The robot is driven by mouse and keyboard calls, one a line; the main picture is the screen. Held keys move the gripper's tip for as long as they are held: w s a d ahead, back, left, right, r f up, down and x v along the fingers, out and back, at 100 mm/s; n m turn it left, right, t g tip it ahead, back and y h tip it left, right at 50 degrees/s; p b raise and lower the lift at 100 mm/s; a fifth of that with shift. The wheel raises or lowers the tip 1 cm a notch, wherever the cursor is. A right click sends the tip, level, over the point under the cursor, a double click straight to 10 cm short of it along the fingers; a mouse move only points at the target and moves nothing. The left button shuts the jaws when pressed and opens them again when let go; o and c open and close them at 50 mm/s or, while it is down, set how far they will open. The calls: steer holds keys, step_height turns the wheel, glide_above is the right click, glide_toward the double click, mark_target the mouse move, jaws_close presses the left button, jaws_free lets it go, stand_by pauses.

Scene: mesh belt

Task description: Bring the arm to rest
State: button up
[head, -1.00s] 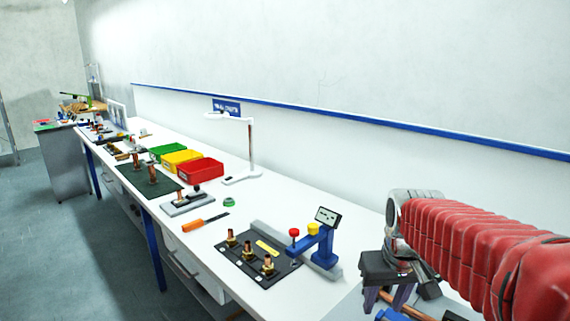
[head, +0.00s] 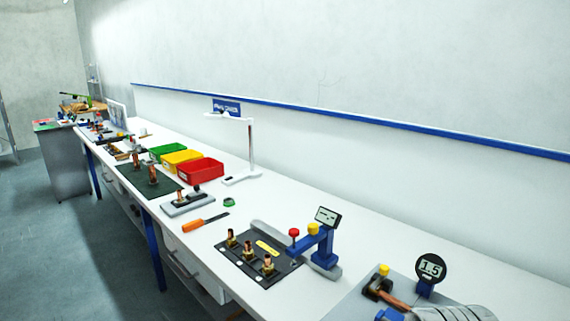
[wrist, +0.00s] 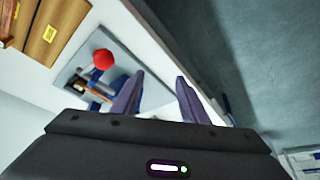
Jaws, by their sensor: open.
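My gripper (wrist: 156,98) shows in the wrist view with its two dark purple fingers apart and nothing between them. Past the fingers, a grey plate (wrist: 122,62) with a red ball-shaped knob (wrist: 103,59) and blue parts lies on the white bench, close to the bench edge. In the head view my gripper is out of the picture.
The long white bench (head: 330,225) carries a black plate with brass fittings (head: 255,258), a blue gauge stand (head: 322,245), a round "1.5" dial (head: 431,267), a red bin (head: 200,170) and a white lamp (head: 250,150). Floor (head: 80,250) lies open at left.

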steer(key=shift+s+a+r+t, duration=0.15)
steer(key=shift+r+t, duration=0.05)
steer(key=shift+r, duration=0.3)
steer(key=shift+s+a+r+t, duration=0.15)
steer(key=shift+r+t, duration=0.05)
steer(key=shift+r, duration=0.3)
